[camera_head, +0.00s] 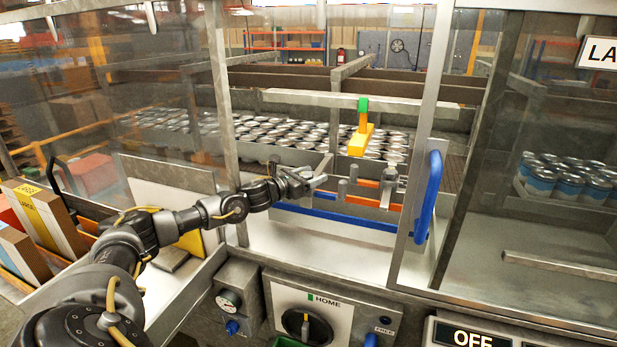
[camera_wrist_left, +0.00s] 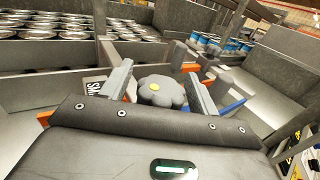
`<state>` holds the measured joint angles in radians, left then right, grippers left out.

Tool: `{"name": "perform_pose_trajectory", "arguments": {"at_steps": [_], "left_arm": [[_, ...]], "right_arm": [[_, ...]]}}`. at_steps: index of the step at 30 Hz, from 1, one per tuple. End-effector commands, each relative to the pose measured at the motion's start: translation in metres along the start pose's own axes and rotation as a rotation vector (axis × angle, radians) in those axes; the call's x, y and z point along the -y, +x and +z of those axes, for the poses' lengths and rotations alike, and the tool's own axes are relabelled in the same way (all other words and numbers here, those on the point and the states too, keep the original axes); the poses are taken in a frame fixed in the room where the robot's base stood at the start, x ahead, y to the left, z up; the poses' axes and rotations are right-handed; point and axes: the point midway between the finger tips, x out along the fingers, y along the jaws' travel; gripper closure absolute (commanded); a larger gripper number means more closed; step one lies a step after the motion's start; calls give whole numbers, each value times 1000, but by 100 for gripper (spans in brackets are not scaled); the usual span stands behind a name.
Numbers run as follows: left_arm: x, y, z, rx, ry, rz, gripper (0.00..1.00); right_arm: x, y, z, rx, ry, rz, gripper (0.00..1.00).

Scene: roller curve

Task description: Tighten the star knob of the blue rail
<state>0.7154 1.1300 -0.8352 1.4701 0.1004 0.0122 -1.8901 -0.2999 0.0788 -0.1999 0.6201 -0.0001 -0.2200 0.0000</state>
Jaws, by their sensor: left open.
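My left gripper (camera_head: 312,176) reaches in from the left, near the left end of the rails. The blue rail (camera_head: 340,217) runs low along the near side of the guide, and a bit of blue shows right of the fingers in the wrist view (camera_wrist_left: 234,107). In the head view the star knob is not clearly visible near the gripper. My right gripper is not in view.
An orange rail (camera_head: 370,202) with grey posts lies just behind the blue one. A blue door handle (camera_head: 428,197) stands at the right. Many cans (camera_head: 270,132) fill the conveyor behind. A HOME dial panel (camera_head: 308,312) is below.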

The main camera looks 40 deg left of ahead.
Motion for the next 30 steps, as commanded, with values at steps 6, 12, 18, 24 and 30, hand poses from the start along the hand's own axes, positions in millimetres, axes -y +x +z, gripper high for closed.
{"name": "perform_pose_trajectory", "arguments": {"at_steps": [6,12,18,24,30], "left_arm": [[-1,-24,-5,-2,3,1,40],[-1,-66,-7,-4,6,1,40],[-1,-95,-4,-2,3,2,40],[0,-107,-1,0,1,0,40],[0,-108,1,1,0,0,40]], "right_arm": [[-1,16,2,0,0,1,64],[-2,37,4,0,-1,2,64],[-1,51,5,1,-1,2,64],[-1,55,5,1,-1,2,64],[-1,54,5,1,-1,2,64]]}}
